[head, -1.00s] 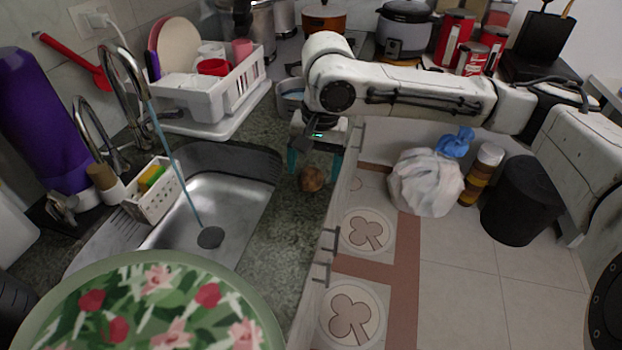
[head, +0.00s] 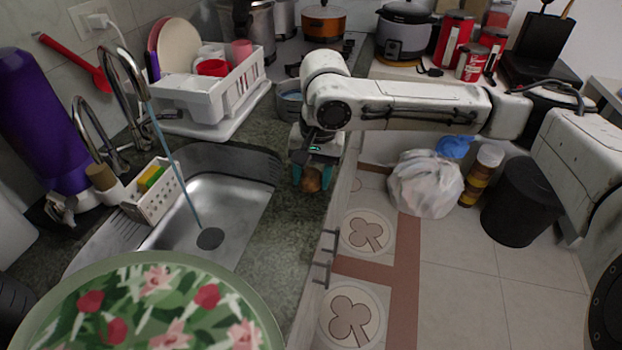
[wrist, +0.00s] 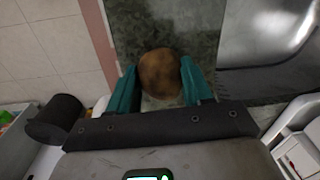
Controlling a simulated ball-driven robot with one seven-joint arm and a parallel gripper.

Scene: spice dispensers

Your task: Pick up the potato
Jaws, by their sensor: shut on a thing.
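The potato (head: 311,181) is brown and round, at the right part of the dark stone counter in the head view, right of the sink. In the wrist view the potato (wrist: 160,74) sits between the two teal fingers. My gripper (head: 311,178) points down over the counter and is shut on the potato, one finger on each side. My gripper also shows in the wrist view (wrist: 161,82). I cannot tell whether the potato is touching the counter or slightly above it.
The sink (head: 215,212) with running water lies left of my gripper. A white dish rack (head: 215,95) stands behind it. A small pot (head: 289,103) is behind my gripper. A flowered round tray (head: 150,310) is at the front. The counter edge drops to the floor on the right.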

